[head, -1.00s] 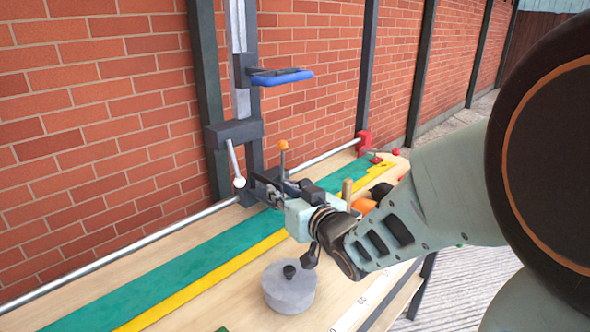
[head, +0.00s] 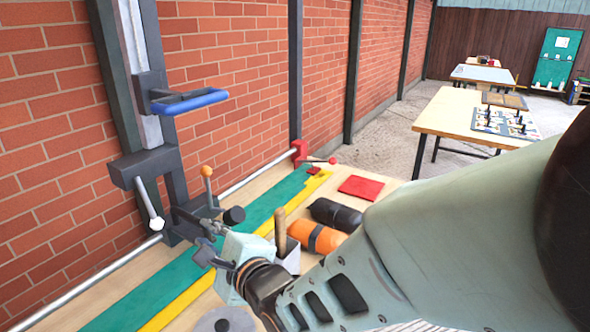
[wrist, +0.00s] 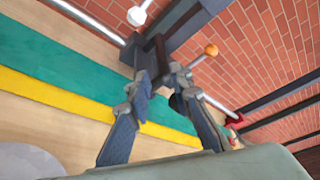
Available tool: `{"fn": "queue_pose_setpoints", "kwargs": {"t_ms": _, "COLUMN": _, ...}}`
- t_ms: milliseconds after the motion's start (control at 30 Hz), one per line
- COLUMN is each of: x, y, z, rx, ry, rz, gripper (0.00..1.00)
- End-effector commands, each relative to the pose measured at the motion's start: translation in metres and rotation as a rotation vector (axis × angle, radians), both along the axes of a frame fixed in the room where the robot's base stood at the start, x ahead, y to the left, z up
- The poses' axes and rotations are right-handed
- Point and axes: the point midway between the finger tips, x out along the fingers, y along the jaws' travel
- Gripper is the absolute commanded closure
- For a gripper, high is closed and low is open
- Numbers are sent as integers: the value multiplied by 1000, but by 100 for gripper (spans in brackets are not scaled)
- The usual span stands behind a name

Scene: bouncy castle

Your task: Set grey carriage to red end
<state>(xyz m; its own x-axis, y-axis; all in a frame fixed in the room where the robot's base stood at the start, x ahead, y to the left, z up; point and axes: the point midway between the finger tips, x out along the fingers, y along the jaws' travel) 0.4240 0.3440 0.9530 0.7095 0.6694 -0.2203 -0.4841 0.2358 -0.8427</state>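The grey carriage (head: 145,168) sits on a silver rail (head: 95,280) along the brick wall. It has a white-ball lever (head: 150,203), an orange-ball lever (head: 207,184) and a black knob (head: 234,215). The red end (head: 300,150) is at the rail's far end, to the right of the carriage, with a clear gap between. My gripper (head: 206,245) is at the carriage's lower front. In the wrist view, its two fingertips (wrist: 160,75) lie either side of a dark carriage part (wrist: 156,52). Whether they grip it is unclear.
Green (head: 140,296) and yellow (head: 185,299) strips run along the bench. An orange cylinder (head: 300,238), a black cylinder (head: 335,214) and a red pad (head: 360,188) lie to the right. A round grey weight (head: 222,320) is in front. Another table (head: 450,115) stands beyond.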

Motion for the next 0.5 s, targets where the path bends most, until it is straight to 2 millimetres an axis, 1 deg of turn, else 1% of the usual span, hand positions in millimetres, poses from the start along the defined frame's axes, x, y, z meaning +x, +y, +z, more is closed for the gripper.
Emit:
{"fn": "queue_pose_setpoints", "kwargs": {"t_ms": 33, "x": -3, "y": 3, "z": 7, "rx": 18, "ry": 0, "rz": 4, "gripper": 80}}
{"fn": "queue_pose_setpoints", "kwargs": {"t_ms": 233, "x": 4, "y": 11, "z": 5, "rx": 28, "ry": 11, "rz": 1, "gripper": 80}}
{"fn": "queue_pose_setpoints", "kwargs": {"t_ms": 367, "x": 15, "y": 21, "z": 0, "rx": 26, "ry": 14, "rz": 1, "gripper": 80}}
{"fn": "queue_pose_setpoints", "kwargs": {"t_ms": 500, "x": 33, "y": 39, "z": -8, "rx": 25, "ry": 12, "rz": 1, "gripper": 80}}
